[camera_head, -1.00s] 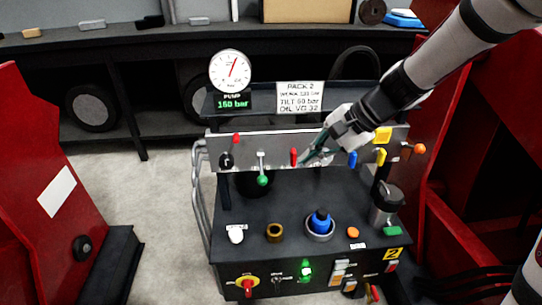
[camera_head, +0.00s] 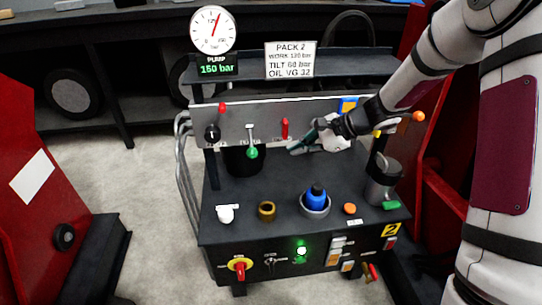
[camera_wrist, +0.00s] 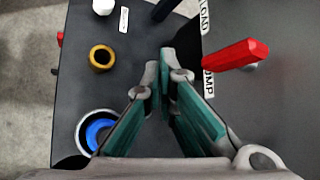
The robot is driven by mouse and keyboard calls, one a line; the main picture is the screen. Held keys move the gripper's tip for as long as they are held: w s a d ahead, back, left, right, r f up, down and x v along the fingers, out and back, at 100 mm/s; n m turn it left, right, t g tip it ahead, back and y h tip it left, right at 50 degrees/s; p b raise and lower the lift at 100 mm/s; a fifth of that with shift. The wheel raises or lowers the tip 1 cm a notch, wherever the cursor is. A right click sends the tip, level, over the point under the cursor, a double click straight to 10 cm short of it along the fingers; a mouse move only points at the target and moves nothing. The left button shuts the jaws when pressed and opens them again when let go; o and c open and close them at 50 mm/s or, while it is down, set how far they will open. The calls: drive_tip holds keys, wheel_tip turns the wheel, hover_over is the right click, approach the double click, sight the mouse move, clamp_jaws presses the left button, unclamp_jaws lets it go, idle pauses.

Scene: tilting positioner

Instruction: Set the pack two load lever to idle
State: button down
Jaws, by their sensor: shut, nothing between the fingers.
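The pack two unit shows its front panel (camera_head: 262,118) with a red lever (camera_head: 284,128), handle up, and a green-knobbed lever (camera_head: 252,152) hanging down to its left. I cannot tell for certain which lever is the load lever. My gripper (camera_head: 292,149) is shut and empty, just below and right of the red lever. In the wrist view its fingertips (camera_wrist: 167,58) are apart from the red handle.
A black knob (camera_head: 212,133) and small red lever (camera_head: 222,107) sit at the panel's left. Below lie a brass ring (camera_head: 267,209), a blue-capped cup (camera_head: 315,202) and a grey canister (camera_head: 381,180). Red walls (camera_head: 40,190) flank the unit; floor is clear at left.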

sight(255, 156)
drive_tip(key=b+x, duration=0.3)
drive_tip(key=x, duration=0.7)
drive_tip(key=shift+s+a+r+b, duration=0.2)
drive_tip(key=shift+s+a+r, duration=0.1)
drive_tip(key=shift+r, duration=0.25)
drive_tip(key=shift+s+a+r+b, duration=0.15)
drive_tip(key=shift+s+a+r, duration=0.2)
drive_tip(key=shift+r, duration=0.2)
drive_tip(key=shift+s+a+r+b, duration=0.2)
drive_tip(key=shift+s+a+r, duration=0.1)
drive_tip(key=shift+r, duration=0.25)
drive_tip(key=shift+s+r+m+g+p, duration=0.3)
drive_tip(key=shift+r+g+p, duration=0.3)
drive_tip(key=shift+p, duration=2.35)
drive_tip(key=r+g+p, duration=0.1)
drive_tip(key=p, duration=0.2)
drive_tip(key=r+m+g+p, duration=0.1)
drive_tip(key=r+p, duration=0.1)
drive_tip(key=p, duration=0.2)
drive_tip(key=s+r+g+p, duration=0.1)
drive_tip(key=p, duration=0.2)
drive_tip(key=shift+s+d+r+m+g, duration=0.1)
drive_tip(key=shift+r+m+g, duration=0.2)
drive_tip(key=shift+m, duration=0.1)
drive_tip(key=shift+r+p, duration=0.7)
drive_tip(key=shift+r, duration=0.35)
